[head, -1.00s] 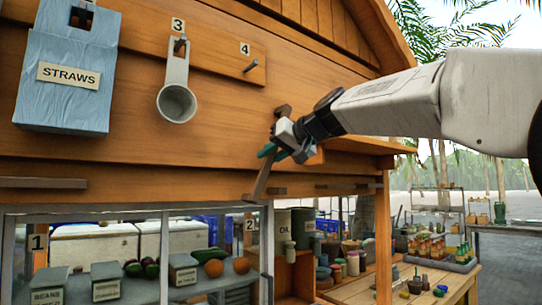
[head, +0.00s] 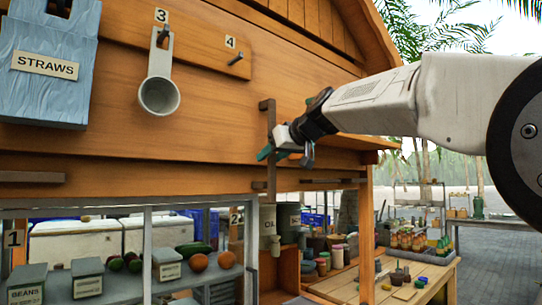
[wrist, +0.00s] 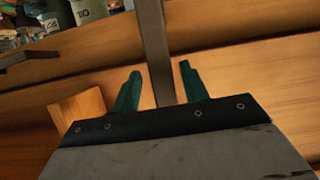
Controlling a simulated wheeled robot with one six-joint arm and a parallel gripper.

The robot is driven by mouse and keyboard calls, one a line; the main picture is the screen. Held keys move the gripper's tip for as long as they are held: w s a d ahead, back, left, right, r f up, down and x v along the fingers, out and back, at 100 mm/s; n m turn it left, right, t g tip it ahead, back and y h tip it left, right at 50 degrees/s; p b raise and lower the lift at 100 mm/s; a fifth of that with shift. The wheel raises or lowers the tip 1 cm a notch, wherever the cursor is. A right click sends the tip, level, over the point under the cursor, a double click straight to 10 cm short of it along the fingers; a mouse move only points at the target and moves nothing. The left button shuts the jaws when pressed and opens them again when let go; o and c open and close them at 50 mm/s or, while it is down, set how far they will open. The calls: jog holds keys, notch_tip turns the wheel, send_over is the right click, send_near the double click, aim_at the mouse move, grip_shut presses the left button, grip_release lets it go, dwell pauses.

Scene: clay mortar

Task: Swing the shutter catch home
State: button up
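The shutter catch (head: 271,125) is a dark, narrow bar on the wooden front of the stall, above the counter opening. It stands about upright, its lower part running down near a small dark block (head: 261,185) at the opening's top edge. My gripper (head: 268,154) is at the bar's middle. In the wrist view the bar (wrist: 154,45) passes between the two green fingers of my gripper (wrist: 158,84). The fingers are apart, with a visible gap on each side of the bar. Whether the lower end is seated against the block cannot be told.
A blue STRAWS box (head: 45,85) and a grey scoop (head: 160,94) hang at the left; peg 4 (head: 236,59) is empty. A wooden ledge (head: 355,142) juts out under my arm. Below are a shelf of produce (head: 185,283) and a worktable (head: 437,278).

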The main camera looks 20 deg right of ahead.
jog(key=v, duration=0.7)
jog(key=shift+s+r, duration=0.2)
jog(key=shift+s, duration=0.15)
jog(key=shift+d, duration=0.1)
jog(key=s+a+f+m+g+h, duration=0.1)
jog(key=s+f+m+g, duration=0.2)
jog(key=f, duration=0.7)
jog(key=s+f+m+g, duration=0.1)
jog(key=s+f+g, duration=0.3)
jog(key=f, duration=0.7)
jog(key=s+a+f+g+h, duration=0.3)
jog(key=s+f+g, duration=0.1)
jog(key=s+f, duration=1.8)
jog(key=s, duration=0.4)
jog(key=shift+a+f+g, duration=0.2)
jog(key=shift+f+g, duration=0.15)
jog(key=shift+g, duration=0.05)
